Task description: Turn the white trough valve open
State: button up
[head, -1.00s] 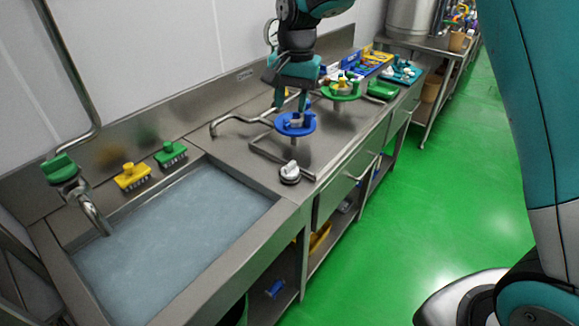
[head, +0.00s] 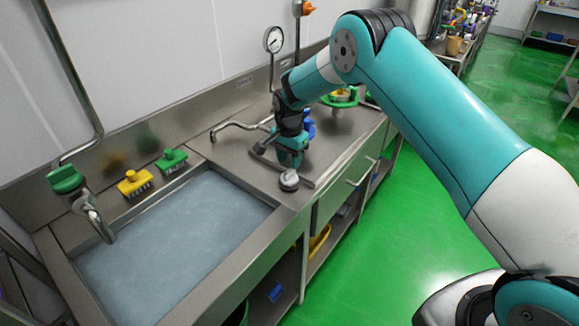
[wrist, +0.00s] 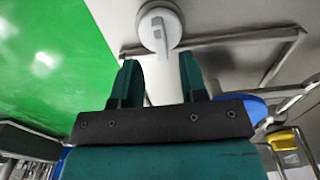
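The white trough valve (head: 289,181) is a round knob on the steel counter beside the trough's right corner. In the wrist view, the valve (wrist: 150,24) shows a pale disc with a bar handle pointing down the picture, towards the gap between my fingers. My gripper (head: 291,164) points down just above and behind the valve in the head view. In the wrist view, my gripper (wrist: 160,66) has two teal fingers spread apart with nothing between them. I cannot tell whether a finger touches the valve.
The water-filled trough (head: 236,232) lies to the left. A bent steel pipe (head: 240,126) and a blue wheel (head: 310,127), partly hidden, are close behind my gripper. A yellow brush (head: 134,183) and a green brush (head: 172,160) lie on the trough's back ledge.

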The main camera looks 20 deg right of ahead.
aim_at(289, 171)
notch_tip(289, 171, down, 5)
jog(key=shift+r+p, duration=0.1)
jog(key=shift+p, duration=0.35)
grip_shut()
